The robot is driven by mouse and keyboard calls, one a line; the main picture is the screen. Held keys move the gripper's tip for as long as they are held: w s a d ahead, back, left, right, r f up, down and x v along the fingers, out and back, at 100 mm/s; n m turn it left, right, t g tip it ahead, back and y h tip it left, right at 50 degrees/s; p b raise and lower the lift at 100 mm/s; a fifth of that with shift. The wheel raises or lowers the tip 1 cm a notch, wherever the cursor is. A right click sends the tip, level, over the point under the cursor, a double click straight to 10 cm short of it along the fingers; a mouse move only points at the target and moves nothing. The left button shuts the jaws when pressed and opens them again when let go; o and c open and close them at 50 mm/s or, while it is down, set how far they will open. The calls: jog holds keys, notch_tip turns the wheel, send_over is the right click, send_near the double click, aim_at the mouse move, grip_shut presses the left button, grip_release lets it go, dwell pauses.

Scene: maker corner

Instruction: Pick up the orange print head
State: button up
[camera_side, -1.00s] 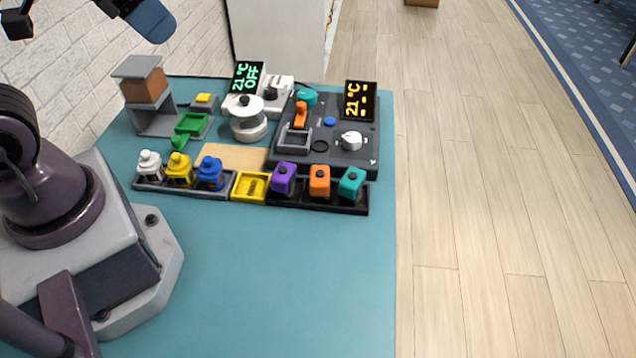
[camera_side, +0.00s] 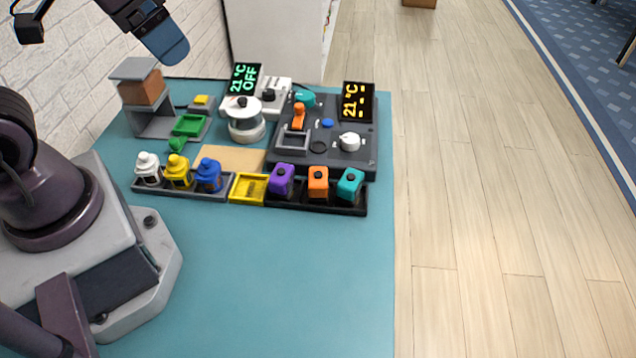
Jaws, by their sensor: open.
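The orange print head (camera_side: 317,180) is a small block with a dark round spot on its face. It sits in the black rack (camera_side: 286,204), between a purple print head (camera_side: 281,178) and a teal print head (camera_side: 349,183). My gripper (camera_side: 168,42) shows only in part at the top left, with a blue rounded tip. It is open, high up and well apart from the orange print head, to its upper left. The rest of it is cut off by the frame edge.
White, yellow and blue bottles (camera_side: 178,171) stand in a rack to the left, with a yellow tray (camera_side: 248,187) between. Behind are a dark control panel (camera_side: 361,158) with an orange lever (camera_side: 299,116) and a white round device (camera_side: 245,122). The teal tabletop's front (camera_side: 290,280) is clear.

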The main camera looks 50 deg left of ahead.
jog(key=w+d+f+m+g, duration=0.2)
jog(key=w+f+m+g, duration=0.1)
jog(key=w+f, duration=0.4)
jog(key=m+g, duration=0.1)
jog(key=m, duration=0.8)
send_over(318, 173)
notch_tip(318, 173, down, 11)
notch_tip(318, 173, down, 13)
jog(key=shift+r, duration=0.1)
jog(key=c, duration=0.6)
